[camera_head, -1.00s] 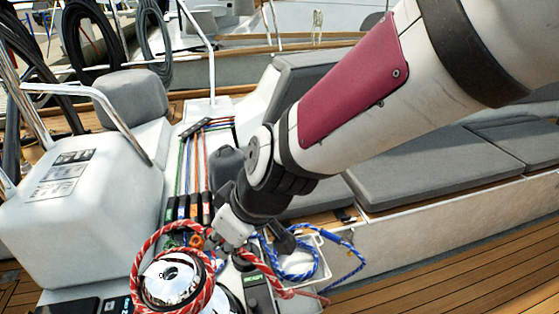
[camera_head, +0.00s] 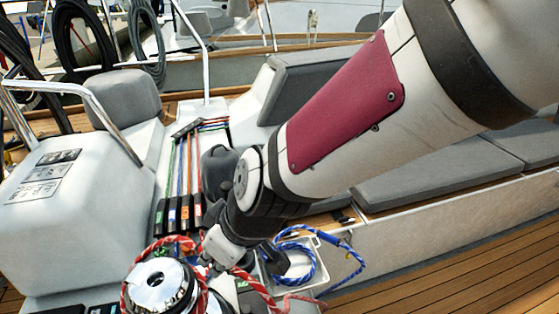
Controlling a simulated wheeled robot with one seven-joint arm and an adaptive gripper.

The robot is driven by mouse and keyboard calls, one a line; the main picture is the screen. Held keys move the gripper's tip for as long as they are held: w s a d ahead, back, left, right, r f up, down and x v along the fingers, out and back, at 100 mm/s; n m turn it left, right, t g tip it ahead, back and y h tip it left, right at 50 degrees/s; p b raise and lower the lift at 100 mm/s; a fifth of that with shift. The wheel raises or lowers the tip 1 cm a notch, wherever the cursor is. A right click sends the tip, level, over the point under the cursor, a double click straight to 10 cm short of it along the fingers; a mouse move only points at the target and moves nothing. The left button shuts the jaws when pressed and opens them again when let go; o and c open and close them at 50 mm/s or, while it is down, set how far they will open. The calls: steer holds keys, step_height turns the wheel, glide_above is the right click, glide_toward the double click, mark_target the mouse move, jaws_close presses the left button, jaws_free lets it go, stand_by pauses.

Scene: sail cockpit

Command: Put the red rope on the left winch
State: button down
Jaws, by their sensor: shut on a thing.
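The left winch (camera_head: 160,284) is a shiny chrome drum at the bottom left of the head view, cut off by the lower edge. The red rope (camera_head: 172,241), red with white flecks, curves around the far side and left of the winch top. Its tail (camera_head: 250,281) runs from my gripper down to the right. My gripper (camera_head: 207,264) is shut on the red rope just right of the winch, pointing down. Its fingertips are small and partly hidden by the wrist. I cannot tell how far down the drum the loop sits.
A blue rope (camera_head: 300,246) lies coiled at a white tray (camera_head: 318,277) right of my gripper. A row of rope clutches (camera_head: 180,213) stands behind the winch. A white console with a steel rail (camera_head: 100,235) is at the left. Grey cushions (camera_head: 430,180) line the right bench.

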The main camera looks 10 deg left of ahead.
step_height(320, 180, down, 7)
steer(key=b, duration=0.5)
steer(key=shift+b, duration=0.4)
steer(key=shift+f, duration=0.3)
steer(key=shift+s, duration=0.1)
stand_by(0.4)
